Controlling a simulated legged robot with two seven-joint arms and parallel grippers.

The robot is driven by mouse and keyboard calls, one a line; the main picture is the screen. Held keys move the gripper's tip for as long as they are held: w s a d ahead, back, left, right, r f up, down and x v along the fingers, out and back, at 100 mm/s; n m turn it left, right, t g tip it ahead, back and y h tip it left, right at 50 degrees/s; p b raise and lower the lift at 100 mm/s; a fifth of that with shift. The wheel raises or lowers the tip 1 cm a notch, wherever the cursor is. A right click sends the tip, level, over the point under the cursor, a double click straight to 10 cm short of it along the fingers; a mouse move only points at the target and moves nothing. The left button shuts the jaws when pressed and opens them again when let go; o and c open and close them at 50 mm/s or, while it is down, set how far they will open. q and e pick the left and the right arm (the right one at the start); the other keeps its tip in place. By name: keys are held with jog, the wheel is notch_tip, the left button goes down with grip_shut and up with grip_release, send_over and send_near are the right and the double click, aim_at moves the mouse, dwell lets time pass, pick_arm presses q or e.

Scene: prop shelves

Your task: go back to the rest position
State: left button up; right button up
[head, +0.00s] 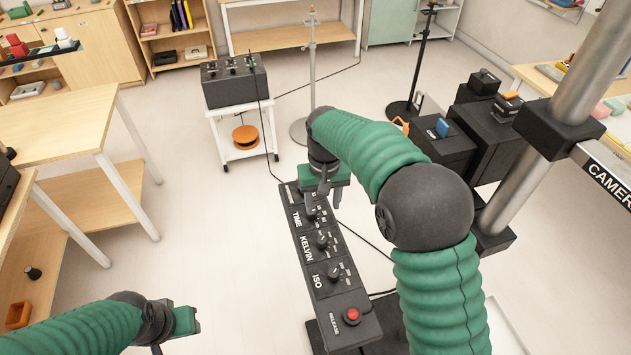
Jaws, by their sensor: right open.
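My right gripper (327,190) points down at the far end of a dark control panel (325,270), close to its far knob near the TIME label. It is open, and I cannot tell whether it touches the knob. The panel has more knobs beside the labels KELVIN and ISO, and a red button (352,314) beside RELEASE.
A white cart (243,155) with a dark box (234,82) stands beyond the panel. A wooden table (60,125) is at the left. A metal pole (560,120) with a CAMERA sign (610,178) rises at the right, beside black cases. Floor is clear between table and panel.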

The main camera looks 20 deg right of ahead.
jog(key=s+d+f+t, duration=0.1)
jog(key=s+d+f, duration=0.1)
jog(key=s, duration=0.8)
jog(key=s+d+f+t, duration=0.1)
jog(key=s+f, duration=0.2)
jog(key=s, duration=0.8)
jog(key=shift+d+n, duration=0.3)
jog(key=shift+d, duration=0.1)
jog(key=shift+a+f, duration=0.1)
jog(key=shift+c, duration=0.3)
jog(key=shift+c, duration=1.3)
grip_shut()
